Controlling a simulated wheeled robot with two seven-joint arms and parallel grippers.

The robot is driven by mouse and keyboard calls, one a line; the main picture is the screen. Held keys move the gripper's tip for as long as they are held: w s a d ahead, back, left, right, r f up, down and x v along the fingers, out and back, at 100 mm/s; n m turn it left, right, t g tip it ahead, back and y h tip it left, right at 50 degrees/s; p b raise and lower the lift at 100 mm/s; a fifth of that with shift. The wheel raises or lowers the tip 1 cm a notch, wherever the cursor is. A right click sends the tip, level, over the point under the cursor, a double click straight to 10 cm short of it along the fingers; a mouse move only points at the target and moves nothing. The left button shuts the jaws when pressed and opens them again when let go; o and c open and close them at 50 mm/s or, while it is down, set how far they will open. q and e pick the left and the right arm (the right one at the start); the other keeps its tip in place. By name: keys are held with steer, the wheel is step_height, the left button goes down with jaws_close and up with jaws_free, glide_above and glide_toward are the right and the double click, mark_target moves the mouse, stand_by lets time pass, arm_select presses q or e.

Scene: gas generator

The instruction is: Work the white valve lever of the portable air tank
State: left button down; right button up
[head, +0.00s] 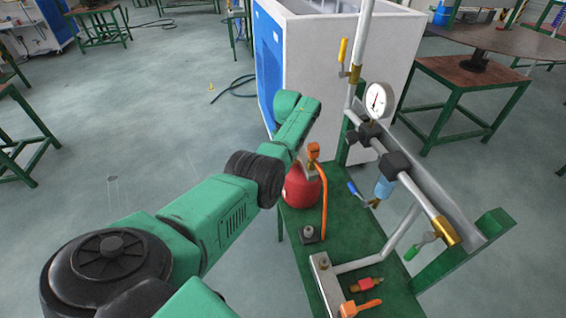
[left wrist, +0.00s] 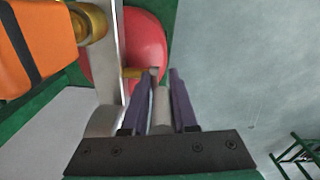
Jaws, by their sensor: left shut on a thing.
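The portable air tank (head: 303,192) is red and stands on the green bench, partly behind my left arm. In the left wrist view the red tank (left wrist: 150,50) shows behind a grey upright bar. The pale valve lever (left wrist: 161,108) lies between the two purple fingers of my left gripper (left wrist: 163,80), with a small brass stem at its far end. My left gripper is shut on this lever. In the head view my arm hides the lever and the left gripper. My right gripper is in neither view.
An orange handle (left wrist: 35,45) is close beside the gripper at the left wrist view's upper left. The green bench (head: 345,215) carries pipes, a pressure gauge (head: 378,100), a blue-handled valve (head: 356,190) and a red fitting (head: 366,286). A white cabinet (head: 345,60) stands behind.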

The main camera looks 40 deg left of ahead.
arm_select(q)
steer(key=shift+s+d+f, duration=0.1)
steer(key=shift+d+f, duration=0.05)
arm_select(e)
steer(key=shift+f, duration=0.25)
arm_select(q)
steer(key=c, duration=0.9)
jaws_free()
steer(key=shift+o, duration=0.7)
steer(key=shift+w, duration=0.2)
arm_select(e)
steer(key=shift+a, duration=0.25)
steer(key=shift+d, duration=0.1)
